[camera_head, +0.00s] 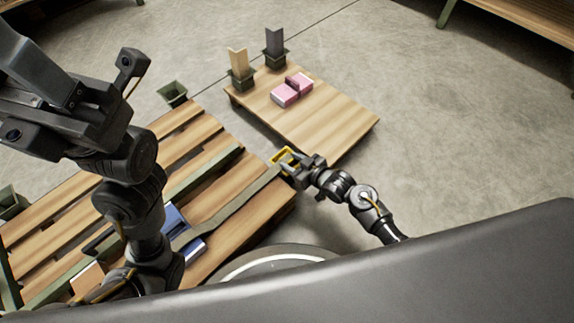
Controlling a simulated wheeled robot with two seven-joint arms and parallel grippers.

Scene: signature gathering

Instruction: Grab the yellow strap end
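The yellow strap end (285,154) shows as a small bent yellow piece at the right edge of the slatted wooden pallet. An olive strap (228,206) runs from it down-left across the pallet and over a blue item (184,232). My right gripper (289,163) is right at the yellow end, its fingers overlapping it in the picture. Whether the fingers are closed on it is too small to tell. My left arm rises large at the left, with its dark hand (62,100) raised above the pallet; its finger state is unclear.
A smaller wooden platform (330,120) behind carries pink boxes (292,90) and two green holders with upright boards, one tan (238,62) and one dark (275,42). Green corner posts (173,94) edge the pallet. Concrete floor (460,130) is clear at right.

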